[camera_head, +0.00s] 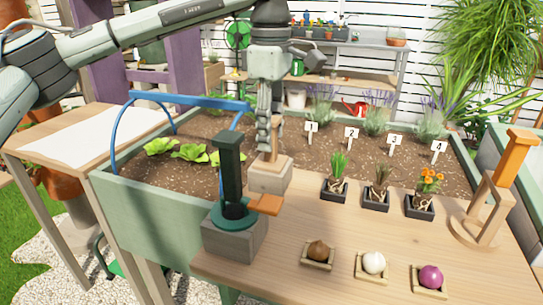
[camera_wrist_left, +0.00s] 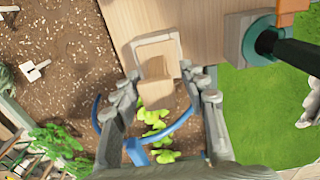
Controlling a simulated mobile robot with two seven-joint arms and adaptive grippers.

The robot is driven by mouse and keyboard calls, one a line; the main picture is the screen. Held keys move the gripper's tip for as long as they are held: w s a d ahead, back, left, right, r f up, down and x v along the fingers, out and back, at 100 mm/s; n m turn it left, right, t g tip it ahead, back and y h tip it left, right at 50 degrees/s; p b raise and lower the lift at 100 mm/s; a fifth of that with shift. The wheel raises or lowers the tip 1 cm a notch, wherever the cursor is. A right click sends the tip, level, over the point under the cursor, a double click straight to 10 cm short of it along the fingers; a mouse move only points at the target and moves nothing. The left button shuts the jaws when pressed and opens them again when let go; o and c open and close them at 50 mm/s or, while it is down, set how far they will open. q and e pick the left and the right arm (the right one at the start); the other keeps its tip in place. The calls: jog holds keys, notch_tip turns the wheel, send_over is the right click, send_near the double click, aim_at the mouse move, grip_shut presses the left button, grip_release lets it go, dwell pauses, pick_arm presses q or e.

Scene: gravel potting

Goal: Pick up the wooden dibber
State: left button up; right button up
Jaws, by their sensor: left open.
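The wooden dibber (camera_head: 272,141) stands upright in a pale block-like holder (camera_head: 270,177) at the far left edge of the tabletop, by the soil bed. In the left wrist view the dibber's pale wooden top (camera_wrist_left: 155,92) shows between the fingers, and the holder (camera_wrist_left: 174,45) is just beyond. My left gripper (camera_head: 264,140) points down at the dibber and is open. Its two fingers (camera_wrist_left: 163,90) stand on either side of the wood in the wrist view. Whether they touch it cannot be told. The dibber's lower end is hidden. My right gripper is not in view.
A dark green tool (camera_head: 230,165) stands in a grey block (camera_head: 236,241) close to the left of the dibber. A blue hoop (camera_head: 187,98) arches over lettuces. Potted seedlings, bulbs on small trays and a wooden stand (camera_head: 481,212) with an orange-handled tool occupy the table's right.

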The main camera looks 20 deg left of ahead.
aim_at(270, 161)
pick_arm(q)
notch_tip(270, 161, down, 4)
jog(key=shift+w+a+r, duration=0.1)
jog(key=shift+r, duration=0.1)
grip_shut()
